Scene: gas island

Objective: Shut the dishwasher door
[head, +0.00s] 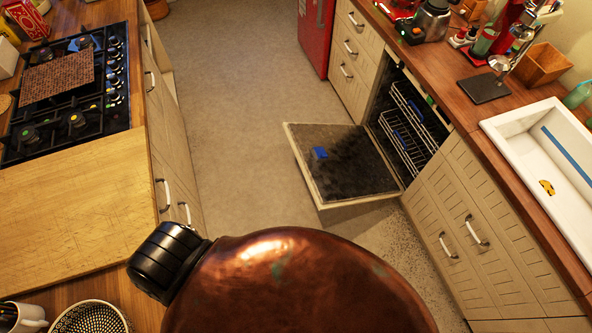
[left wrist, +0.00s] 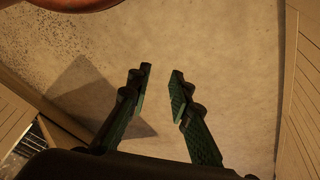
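The dishwasher door (head: 340,165) hangs open in the head view. It is lowered out over the floor from the right-hand counter, its dark inner face up with a small blue patch on it. The dishwasher (head: 405,120) shows wire racks inside. My left gripper (left wrist: 160,72) is open and empty in the left wrist view, with bare floor behind its two fingers. The wire rack (left wrist: 22,150) shows at the lower left there, beside pale panels. The left gripper is hidden in the head view. My right gripper is in neither view.
A large copper rounded thing (head: 290,285) covers the bottom middle of the head view. The stove island (head: 60,205) stands left and the sink counter (head: 465,110) right. Clear floor (head: 235,90) lies between them. A red cabinet (head: 317,35) stands at the back.

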